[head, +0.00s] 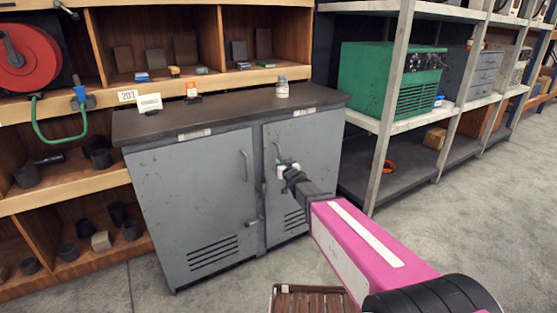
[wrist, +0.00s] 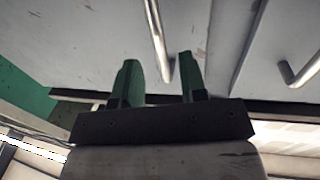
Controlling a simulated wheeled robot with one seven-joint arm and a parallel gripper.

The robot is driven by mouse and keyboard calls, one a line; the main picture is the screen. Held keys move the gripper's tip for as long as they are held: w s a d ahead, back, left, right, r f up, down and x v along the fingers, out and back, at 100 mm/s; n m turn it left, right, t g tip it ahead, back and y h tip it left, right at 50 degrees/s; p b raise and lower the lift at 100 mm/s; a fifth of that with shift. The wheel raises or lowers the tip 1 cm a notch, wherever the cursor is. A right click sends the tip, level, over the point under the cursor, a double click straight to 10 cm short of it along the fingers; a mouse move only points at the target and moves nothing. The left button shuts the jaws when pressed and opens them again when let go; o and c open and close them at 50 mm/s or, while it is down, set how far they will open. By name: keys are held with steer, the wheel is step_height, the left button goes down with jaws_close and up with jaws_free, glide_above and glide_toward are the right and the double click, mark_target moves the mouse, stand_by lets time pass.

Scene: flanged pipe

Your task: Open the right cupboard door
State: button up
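The grey cupboard (head: 192,205) has two doors, and both look shut. The right cupboard door (head: 312,150) has a slim upright metal handle (head: 277,152) near its left edge. My gripper (head: 284,169) is in front of that door, close to the handle's lower end. In the wrist view, the green-padded fingers of my gripper (wrist: 158,60) are apart. The right door's handle (wrist: 156,35) shows between them, with a gap to each finger. Whether it lies fully within their reach in depth is hard to tell. My forearm hides part of the right door's lower right.
The left door (head: 192,190) has its own handle (head: 246,166), also in the wrist view (wrist: 300,72). A small bottle (head: 282,87) stands on the cupboard top. A metal shelf rack (head: 390,110) with a green machine (head: 375,75) stands to the right. A slatted wooden item (head: 310,300) is on the floor in front.

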mark_target(279, 159)
steer(key=x, duration=0.5)
steer(key=shift+a, duration=0.1)
jaws_close()
